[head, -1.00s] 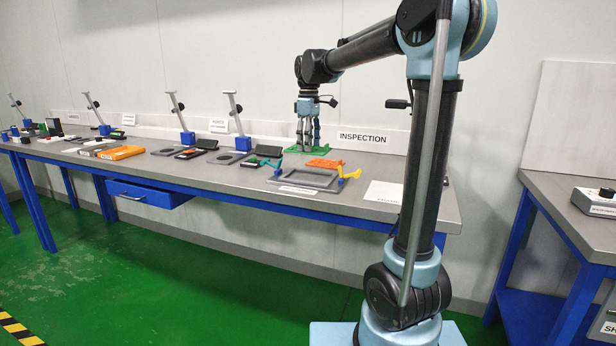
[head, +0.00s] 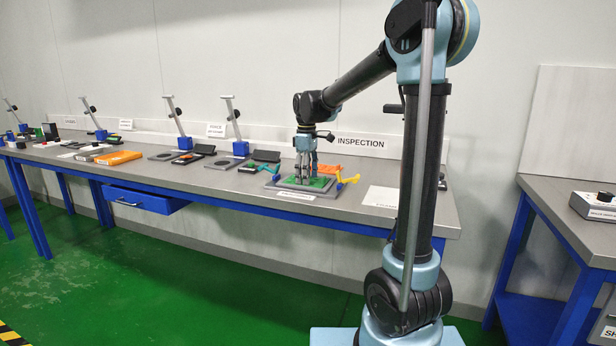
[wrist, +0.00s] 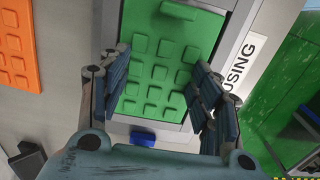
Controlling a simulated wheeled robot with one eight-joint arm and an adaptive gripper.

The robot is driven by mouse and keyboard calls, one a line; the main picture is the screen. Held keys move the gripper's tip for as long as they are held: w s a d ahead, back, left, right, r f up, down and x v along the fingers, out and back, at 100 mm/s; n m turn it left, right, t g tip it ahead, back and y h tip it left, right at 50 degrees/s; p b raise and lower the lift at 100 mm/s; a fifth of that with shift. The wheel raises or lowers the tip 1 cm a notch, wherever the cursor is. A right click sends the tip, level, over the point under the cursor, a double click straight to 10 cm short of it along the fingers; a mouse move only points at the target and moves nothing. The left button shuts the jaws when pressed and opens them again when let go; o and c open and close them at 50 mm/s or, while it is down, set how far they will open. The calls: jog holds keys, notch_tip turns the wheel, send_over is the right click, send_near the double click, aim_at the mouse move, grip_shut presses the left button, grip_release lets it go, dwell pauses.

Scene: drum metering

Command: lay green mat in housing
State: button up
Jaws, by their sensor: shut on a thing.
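The green mat (head: 317,183) is a flat sheet with rows of raised square pads. It also shows in the wrist view (wrist: 160,70), lined up within the grey frame of the housing (wrist: 241,20). In the head view the grey housing (head: 270,186) lies flat on the bench, under my gripper (head: 306,181). My gripper points down, its fingers on opposite sides of the mat and shut on it. The fingers hide part of the mat's edges. I cannot tell whether the mat rests on the housing floor or is slightly above it.
An orange mat (head: 329,169) lies behind the housing. A yellow clip (head: 347,180) stands at the housing's right and a teal clip (head: 272,165) at its left. A white sheet (head: 381,196) lies to the right, near the bench edge. Fixtures line the bench further left.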

jog(key=o, duration=1.2)
jog(key=shift+o, duration=0.2)
notch_tip(320, 180, up, 12)
